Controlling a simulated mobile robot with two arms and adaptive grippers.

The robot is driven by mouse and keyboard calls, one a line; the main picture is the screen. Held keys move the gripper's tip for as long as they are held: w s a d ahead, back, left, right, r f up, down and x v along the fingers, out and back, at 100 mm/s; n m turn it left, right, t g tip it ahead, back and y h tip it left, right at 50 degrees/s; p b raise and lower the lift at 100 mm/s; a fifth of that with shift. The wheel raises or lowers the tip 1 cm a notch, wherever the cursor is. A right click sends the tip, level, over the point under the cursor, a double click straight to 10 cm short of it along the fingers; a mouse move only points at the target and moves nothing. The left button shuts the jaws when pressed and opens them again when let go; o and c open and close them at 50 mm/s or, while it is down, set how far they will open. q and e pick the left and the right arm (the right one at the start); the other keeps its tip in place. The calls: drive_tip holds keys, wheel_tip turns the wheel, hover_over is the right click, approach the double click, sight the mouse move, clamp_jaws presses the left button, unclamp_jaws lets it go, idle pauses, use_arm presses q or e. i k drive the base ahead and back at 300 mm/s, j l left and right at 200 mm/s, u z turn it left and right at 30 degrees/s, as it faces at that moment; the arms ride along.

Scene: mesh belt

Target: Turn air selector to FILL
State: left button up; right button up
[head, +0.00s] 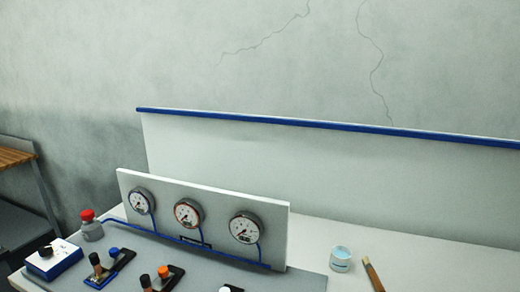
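A small blue box with a white top (54,262) stands at the left end of the bench. A round black knob (45,251) sits on its top; any lettering is too small to read, so I cannot tell whether this is the air selector or where it points. To its right are black-handled fittings, one with a blue knob (113,252) and one with an orange knob (163,271). A further fitting with a white top (231,289) is cut off by the bottom edge. Neither of my grippers is in view.
A white panel (270,217) carries three round gauges with blue tubing. A red-capped bottle (91,226) stands left of it. A small jar (341,259) and a wooden-handled tool (372,274) lie to the right.

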sight(46, 251)
drive_tip(key=j+u, duration=0.1)
drive_tip(key=u, duration=0.35)
drive_tip(key=j+u, duration=0.1)
drive_tip(key=u, duration=0.35)
drive_tip(key=j+u, duration=0.1)
drive_tip(key=u, duration=0.35)
